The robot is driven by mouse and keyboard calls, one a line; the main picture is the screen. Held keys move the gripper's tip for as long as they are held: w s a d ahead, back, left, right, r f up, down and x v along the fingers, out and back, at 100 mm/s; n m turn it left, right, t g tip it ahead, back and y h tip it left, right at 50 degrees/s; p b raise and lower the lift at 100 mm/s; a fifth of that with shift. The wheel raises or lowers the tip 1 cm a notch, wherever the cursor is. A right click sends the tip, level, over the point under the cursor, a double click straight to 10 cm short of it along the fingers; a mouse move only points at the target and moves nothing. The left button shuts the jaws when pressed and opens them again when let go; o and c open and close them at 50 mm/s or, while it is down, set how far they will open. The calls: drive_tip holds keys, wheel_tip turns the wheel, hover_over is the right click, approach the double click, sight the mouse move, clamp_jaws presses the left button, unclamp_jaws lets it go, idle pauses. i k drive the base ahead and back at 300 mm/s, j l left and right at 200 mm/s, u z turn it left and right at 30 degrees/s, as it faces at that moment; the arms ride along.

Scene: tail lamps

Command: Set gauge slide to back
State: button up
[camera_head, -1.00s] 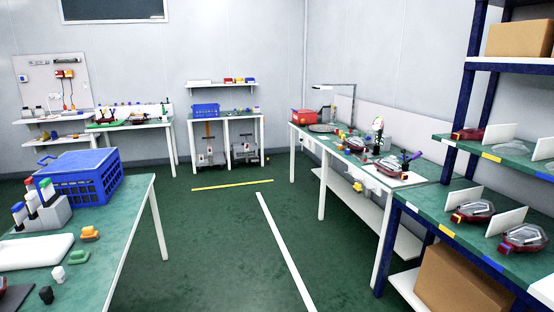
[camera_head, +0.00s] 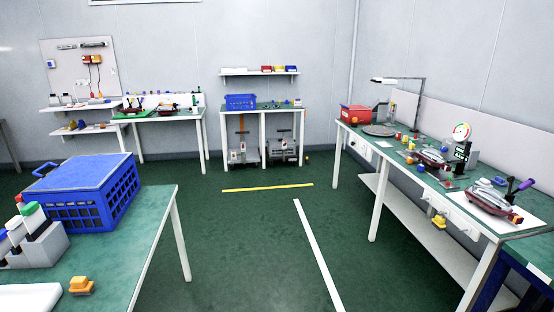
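A gauge with a round white dial (camera_head: 461,131) stands on the right-hand bench (camera_head: 385,143). The dial has coloured marks, including red. A dark upright stand (camera_head: 463,152) is just below and beside it. The slide is too small to make out, so I cannot tell its position. A dark red tail lamp (camera_head: 432,157) lies left of the gauge, and another tail lamp (camera_head: 487,199) lies on a white sheet nearer to me. My gripper is not in view.
A green-topped table (camera_head: 140,215) with a blue crate (camera_head: 85,205) stands at the near left. Open green floor (camera_head: 240,250) with a white line (camera_head: 318,252) and a yellow line (camera_head: 267,188) lies between it and the right bench. More benches line the back wall.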

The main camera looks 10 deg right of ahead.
sight(411, 148)
drive_tip(key=i, duration=1.85)
drive_tip(key=i+z, duration=0.2)
drive_tip(key=i, duration=0.45)
drive_tip(key=i+z, duration=0.25)
drive_tip(key=i, duration=0.35)
drive_tip(key=i+j+z, duration=0.2)
drive_tip(key=i, duration=0.45)
drive_tip(key=i+z, duration=0.3)
drive_tip(key=i, duration=0.15)
drive_tip(key=i+j+z, duration=0.1)
drive_tip(key=i+z, duration=0.2)
drive_tip(key=i, duration=0.15)
